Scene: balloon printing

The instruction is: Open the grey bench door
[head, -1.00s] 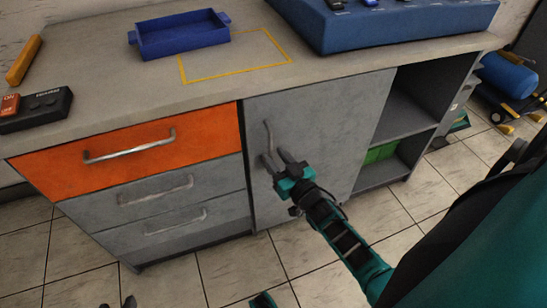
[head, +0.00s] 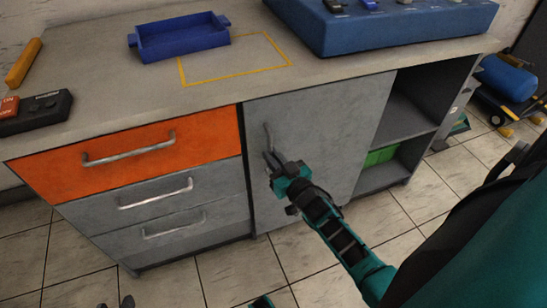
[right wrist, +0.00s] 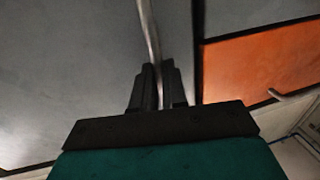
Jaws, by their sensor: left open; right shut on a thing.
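The grey bench door (head: 335,125) looks closed, flush beside the drawers; the right wrist view shows its surface (right wrist: 70,60) too. Its upright metal handle (head: 268,135) is near the door's left edge. My right gripper (head: 273,161) is shut on the lower part of this handle. In the right wrist view the handle (right wrist: 148,30) runs down between the two dark fingers (right wrist: 157,88). My left gripper (head: 116,304) is open and empty, low at the bottom edge of the head view, with only its fingertips showing.
Left of the door are an orange drawer (head: 70,170) and two grey drawers (head: 100,208). Open shelves (head: 410,110) with a green box (head: 381,155) are to the right. A blue tray (head: 180,40) stands on the worktop. The tiled floor (head: 235,275) before the bench is clear.

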